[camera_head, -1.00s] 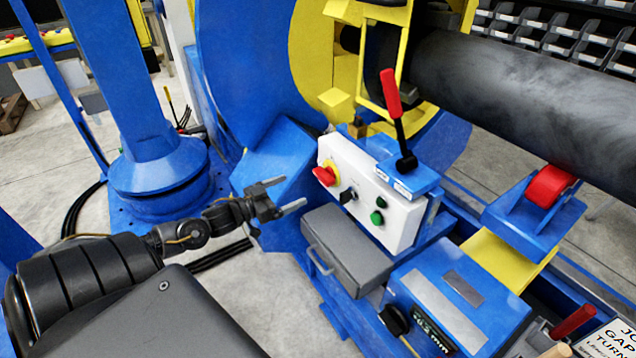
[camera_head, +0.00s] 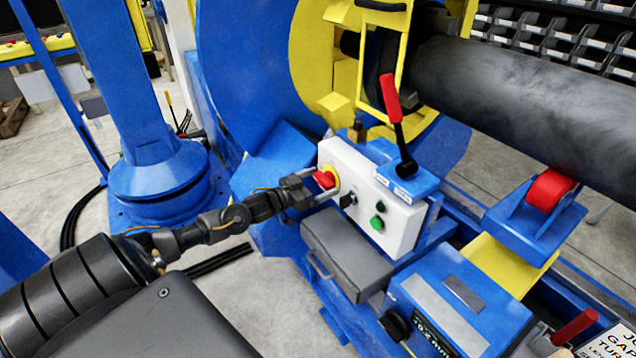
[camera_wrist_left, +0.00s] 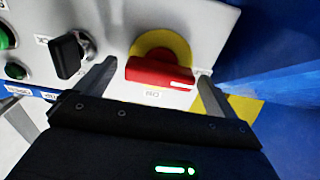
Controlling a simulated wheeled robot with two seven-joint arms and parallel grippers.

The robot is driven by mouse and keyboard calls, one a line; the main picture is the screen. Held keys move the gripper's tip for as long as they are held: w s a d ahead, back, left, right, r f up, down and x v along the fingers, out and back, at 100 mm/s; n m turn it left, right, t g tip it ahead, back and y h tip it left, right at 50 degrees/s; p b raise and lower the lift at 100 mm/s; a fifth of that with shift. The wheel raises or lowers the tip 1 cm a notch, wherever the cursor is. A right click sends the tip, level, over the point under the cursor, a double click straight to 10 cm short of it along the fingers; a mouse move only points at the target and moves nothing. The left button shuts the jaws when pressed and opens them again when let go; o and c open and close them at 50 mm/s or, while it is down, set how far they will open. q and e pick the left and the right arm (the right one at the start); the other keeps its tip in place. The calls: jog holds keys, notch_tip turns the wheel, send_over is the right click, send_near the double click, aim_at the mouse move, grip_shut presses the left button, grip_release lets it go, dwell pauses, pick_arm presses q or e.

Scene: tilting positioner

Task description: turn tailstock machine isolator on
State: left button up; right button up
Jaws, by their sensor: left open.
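The isolator is a red rotary handle (camera_head: 325,179) on a yellow disc, at the left end of a white control panel (camera_head: 388,212). In the left wrist view the red handle (camera_wrist_left: 160,74) lies roughly level across the yellow disc, with lettering on the panel below it. My left gripper (camera_head: 318,186) is open at the panel. Its fingers (camera_wrist_left: 155,85) stand on either side of the red handle, with gaps visible in the wrist view. Whether the tips touch the panel I cannot tell. My right gripper is not in view.
A black selector switch (camera_wrist_left: 68,54) sits close beside one finger. Green buttons (camera_head: 377,222) are farther right on the panel. A grey box (camera_head: 345,255) is below, and a red-handled lever (camera_head: 395,110) rises above the panel.

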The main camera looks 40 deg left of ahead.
pick_arm(q)
jog(key=c, duration=1)
